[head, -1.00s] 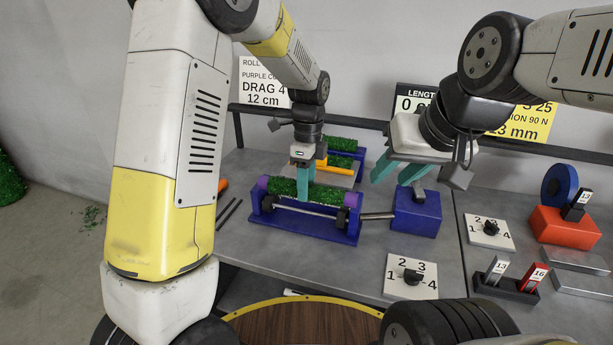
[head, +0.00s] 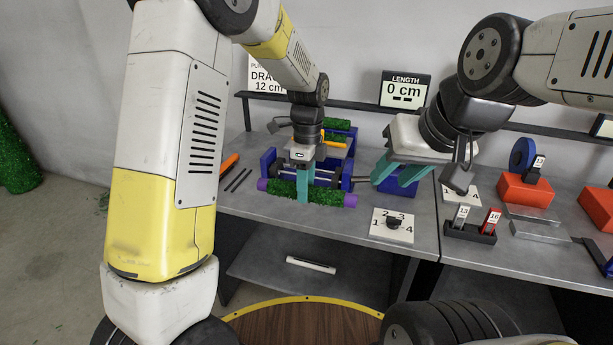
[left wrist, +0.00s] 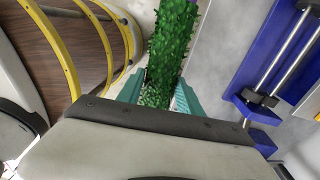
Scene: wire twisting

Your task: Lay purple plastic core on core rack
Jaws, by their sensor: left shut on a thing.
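The purple plastic core (head: 350,200) shows its purple ends on both sides of a green bristly wrap. My left gripper (head: 303,190) is shut on the wrapped middle of the core. It holds the core roughly level, in front of the blue winding frame (head: 323,175). In the left wrist view the green wrap (left wrist: 166,55) runs between the teal fingers. My right gripper (head: 400,174) is open, with its fingers apart, over the blue block right of the frame. Behind the frame, a blue rack (head: 352,135) with green wrapped pieces is partly hidden by my left arm.
A numbered dial plate (head: 405,226) lies near the table's front edge. A dark holder (head: 470,233) with grey and red pieces stands to its right. Orange blocks stand further right. A LENGTH sign (head: 405,89) reads 0 cm. An orange-handled tool lies at left.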

